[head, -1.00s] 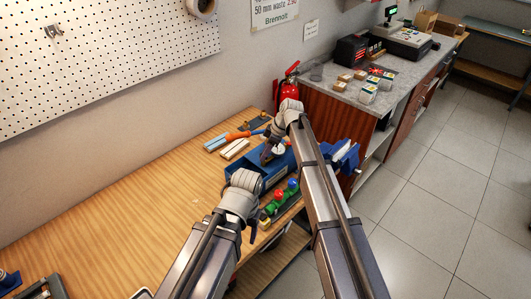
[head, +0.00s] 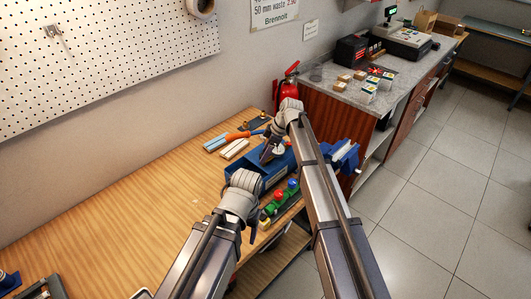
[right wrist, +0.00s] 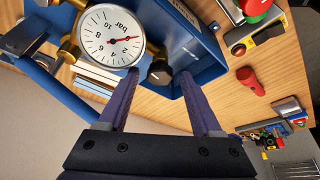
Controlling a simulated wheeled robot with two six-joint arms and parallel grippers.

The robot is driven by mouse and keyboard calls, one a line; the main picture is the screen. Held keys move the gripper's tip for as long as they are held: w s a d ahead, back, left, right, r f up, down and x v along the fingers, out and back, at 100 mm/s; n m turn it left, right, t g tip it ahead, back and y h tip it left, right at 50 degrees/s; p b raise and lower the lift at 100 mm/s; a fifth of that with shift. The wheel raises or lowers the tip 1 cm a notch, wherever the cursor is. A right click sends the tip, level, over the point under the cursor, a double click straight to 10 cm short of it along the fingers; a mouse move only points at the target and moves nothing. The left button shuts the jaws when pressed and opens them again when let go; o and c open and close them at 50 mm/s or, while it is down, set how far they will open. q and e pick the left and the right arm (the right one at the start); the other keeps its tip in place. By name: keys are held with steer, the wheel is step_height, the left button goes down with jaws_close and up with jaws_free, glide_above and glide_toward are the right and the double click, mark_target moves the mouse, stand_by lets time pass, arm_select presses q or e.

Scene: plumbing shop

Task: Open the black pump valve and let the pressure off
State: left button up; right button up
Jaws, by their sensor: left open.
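The blue pump (head: 272,176) stands on the wooden bench; it also shows in the right wrist view (right wrist: 203,52). A black valve knob (right wrist: 160,76) on a brass fitting sits beside the gauge. My right gripper (right wrist: 160,82) is open, with a fingertip on either side of this knob; I cannot tell whether they touch it. In the head view my right gripper (head: 268,152) is over the pump. My left gripper (head: 252,230) is open and empty at the bench's front edge, partly hidden by its wrist.
Red, green and blue valve parts (head: 280,198) lie in front of the pump. Light strips (head: 234,149) and an orange-handled tool (head: 240,135) lie behind it. A blue vise (head: 345,156) is at the bench's right end. The bench's left side (head: 130,220) is mostly clear.

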arm_select(q)
steer(key=shift+r, duration=0.15)
arm_select(e)
steer(key=shift+r, duration=0.1)
arm_select(q)
step_height(320, 180, up, 7)
steer(key=p, duration=0.7)
arm_select(e)
steer(key=v, duration=0.7)
steer(key=shift+r, duration=0.25)
steer(key=shift+d, duration=0.15)
arm_select(q)
step_height(320, 180, down, 12)
steer(key=b, duration=1.1)
steer(key=shift+r, duration=0.25)
arm_select(e)
steer(key=s+d+f+m+h, duration=0.1)
steer(key=s+f+m+h, duration=0.2)
steer(key=s, duration=1.3)
steer(key=s+d+f+m+g+h, duration=0.1)
steer(key=s+f+m+h, duration=0.1)
steer(key=s+f+m, duration=0.7)
steer(key=s+f, duration=0.1)
steer(key=s, duration=0.6)
steer(key=shift+s+h, duration=0.15)
steer(key=shift+h, duration=0.25)
arm_select(q)
steer(key=shift+o, duration=0.3)
arm_select(e)
steer(key=shift+a, duration=0.1)
